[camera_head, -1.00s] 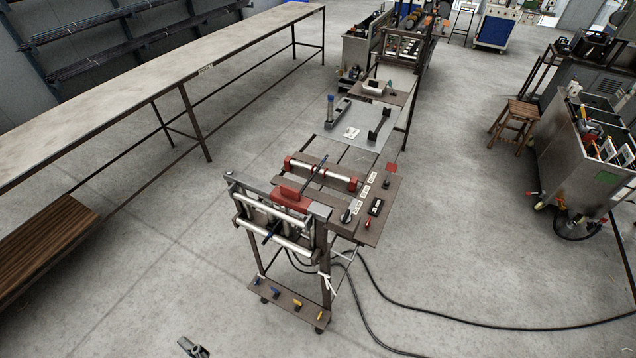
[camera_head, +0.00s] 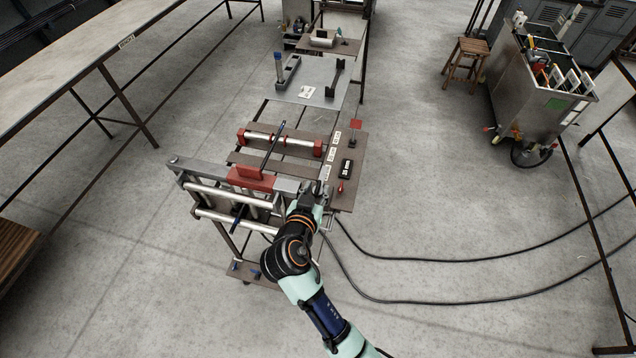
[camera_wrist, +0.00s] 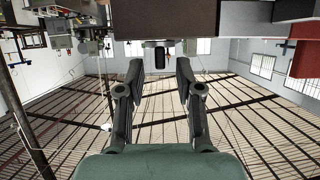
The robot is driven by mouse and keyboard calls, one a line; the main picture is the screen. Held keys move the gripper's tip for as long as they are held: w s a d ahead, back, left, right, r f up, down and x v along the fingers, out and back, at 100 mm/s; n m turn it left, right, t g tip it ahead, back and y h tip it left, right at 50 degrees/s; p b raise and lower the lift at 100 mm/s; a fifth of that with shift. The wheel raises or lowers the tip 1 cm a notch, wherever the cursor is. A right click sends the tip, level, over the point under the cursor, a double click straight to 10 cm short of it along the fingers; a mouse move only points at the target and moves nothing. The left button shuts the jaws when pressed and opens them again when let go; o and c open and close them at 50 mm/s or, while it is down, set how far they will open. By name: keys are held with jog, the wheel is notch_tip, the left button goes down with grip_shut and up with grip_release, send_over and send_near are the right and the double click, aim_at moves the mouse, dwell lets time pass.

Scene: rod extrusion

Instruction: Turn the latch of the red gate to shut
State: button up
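The gate (camera_head: 250,178) is a red block on the grey metal bar of the front frame, at the middle left of the head view. A red part also shows at the right edge of the wrist view (camera_wrist: 306,58), probably the same block. My gripper (camera_head: 314,190) is at the right end of that frame, and its fingers are hard to make out there. In the wrist view my gripper (camera_wrist: 157,70) is open, with a clear gap between its fingers. A small dark upright piece (camera_wrist: 160,57) shows beyond that gap. I cannot tell if it is the latch.
A brown control panel (camera_head: 347,190) with a black switch box (camera_head: 346,167) stands right of the frame. A red roller assembly (camera_head: 281,140) lies behind the gate. Black cables (camera_head: 440,257) run over the floor at right. The long bench (camera_head: 62,93) stands at left.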

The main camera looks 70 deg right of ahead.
aim_at(321, 179)
jog(key=shift+x, duration=1.45)
grip_shut()
